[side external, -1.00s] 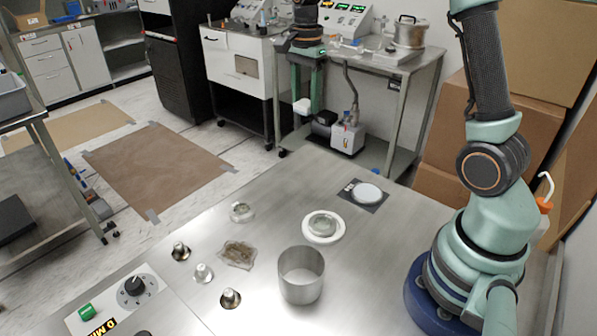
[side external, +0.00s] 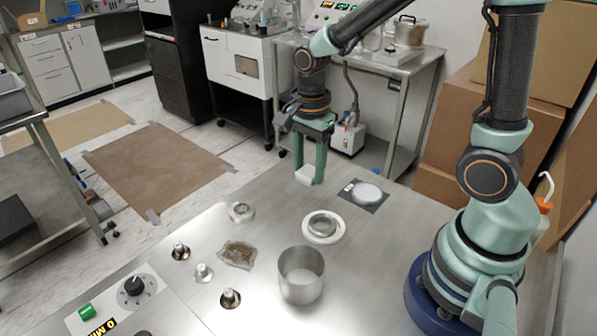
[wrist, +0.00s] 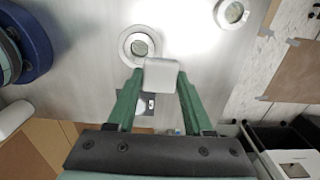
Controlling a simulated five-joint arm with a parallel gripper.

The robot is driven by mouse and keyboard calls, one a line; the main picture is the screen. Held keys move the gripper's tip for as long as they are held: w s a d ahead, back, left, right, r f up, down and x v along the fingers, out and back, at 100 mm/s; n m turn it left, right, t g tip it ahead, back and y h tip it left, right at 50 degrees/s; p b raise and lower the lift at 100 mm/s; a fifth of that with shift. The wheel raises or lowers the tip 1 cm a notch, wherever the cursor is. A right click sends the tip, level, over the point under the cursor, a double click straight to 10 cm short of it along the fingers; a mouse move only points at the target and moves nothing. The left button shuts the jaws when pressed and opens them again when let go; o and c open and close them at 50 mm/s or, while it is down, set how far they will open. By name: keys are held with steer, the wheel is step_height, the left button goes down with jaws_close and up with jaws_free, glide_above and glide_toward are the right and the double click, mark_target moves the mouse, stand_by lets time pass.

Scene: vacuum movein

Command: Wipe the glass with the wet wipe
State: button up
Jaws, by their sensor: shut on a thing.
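My gripper (side external: 309,172) is shut on a small white block-like wipe (side external: 306,178), held at its green fingertips. In the wrist view the wipe (wrist: 160,74) sits between the two fingertips. A round glass (side external: 322,225) rests in a white ring on the steel table. The gripper is above the table's far edge, up and left of this glass in the side view, apart from it. The wrist view shows the glass (wrist: 140,46) just beyond the wipe.
A white disc on a dark pad (side external: 380,205) lies right of the gripper. A smaller clear-centred ring (side external: 241,212) lies to the left. An open metal cylinder (side external: 301,275), a bag of brown material (side external: 237,254) and several metal fittings (side external: 203,273) stand nearer the camera.

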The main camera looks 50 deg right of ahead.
glide_above(316, 229)
step_height(316, 229, down, 2)
steer(key=shift+d+f, duration=0.2)
steer(key=shift+f, duration=3.8)
steer(key=shift+d+f, duration=0.15)
steer(key=shift+d, duration=1.7)
steer(key=shift+a, duration=2)
step_height(316, 229, up, 8)
steer(key=shift+d, duration=0.15)
